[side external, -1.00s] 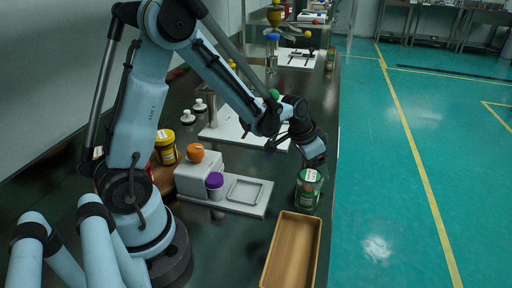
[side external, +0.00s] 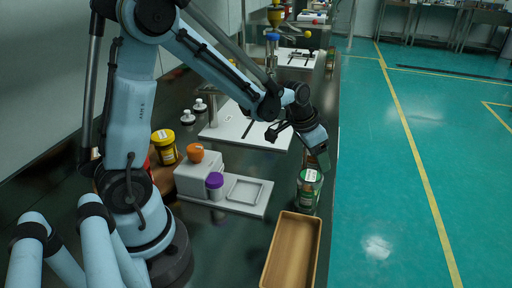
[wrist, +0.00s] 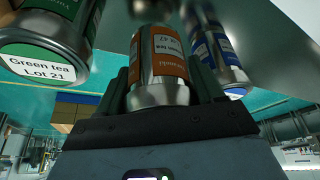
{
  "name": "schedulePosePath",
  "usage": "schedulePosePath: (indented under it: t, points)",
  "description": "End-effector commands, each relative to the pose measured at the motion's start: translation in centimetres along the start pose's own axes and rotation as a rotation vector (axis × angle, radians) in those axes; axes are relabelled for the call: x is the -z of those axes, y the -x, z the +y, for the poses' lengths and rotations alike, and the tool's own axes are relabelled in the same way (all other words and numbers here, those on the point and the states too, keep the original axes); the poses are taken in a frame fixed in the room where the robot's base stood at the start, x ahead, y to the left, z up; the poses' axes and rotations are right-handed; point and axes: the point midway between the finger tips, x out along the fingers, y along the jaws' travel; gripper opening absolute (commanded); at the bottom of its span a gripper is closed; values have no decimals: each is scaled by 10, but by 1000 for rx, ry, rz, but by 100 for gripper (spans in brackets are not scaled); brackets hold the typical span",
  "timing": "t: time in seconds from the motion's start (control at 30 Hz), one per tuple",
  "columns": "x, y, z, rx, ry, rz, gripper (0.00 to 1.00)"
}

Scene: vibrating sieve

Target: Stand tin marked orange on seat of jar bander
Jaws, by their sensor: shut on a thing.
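The tin with the orange label (wrist: 158,62) is between the fingers of my gripper (wrist: 160,90) in the wrist view. My gripper is shut on it. In the side view my gripper (side external: 318,149) is just above and behind the green tin, and the orange tin is mostly hidden there. I cannot tell for certain which fixture is the jar bander. A white block with an orange knob (side external: 196,153) stands on a pale base plate with a square-rimmed seat (side external: 247,190), left of the green tin.
A green tin labelled Green tea (side external: 309,188) stands near the bench's right edge; it shows beside my gripper in the wrist view (wrist: 45,45). A blue tin (wrist: 215,50) is on the other side. A wooden tray (side external: 292,252) lies in front.

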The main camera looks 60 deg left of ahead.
Motion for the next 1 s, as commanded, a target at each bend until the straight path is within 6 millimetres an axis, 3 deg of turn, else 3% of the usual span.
schedulePosePath:
  t: [0.3,0.63,0.77,1.0]
  points:
    - [16,39,0,0,0,-1,32]
    - [21,64,-1,1,2,-1,32]
    - [8,76,-4,1,3,-2,32]
    - [-41,106,-8,2,6,-3,32]
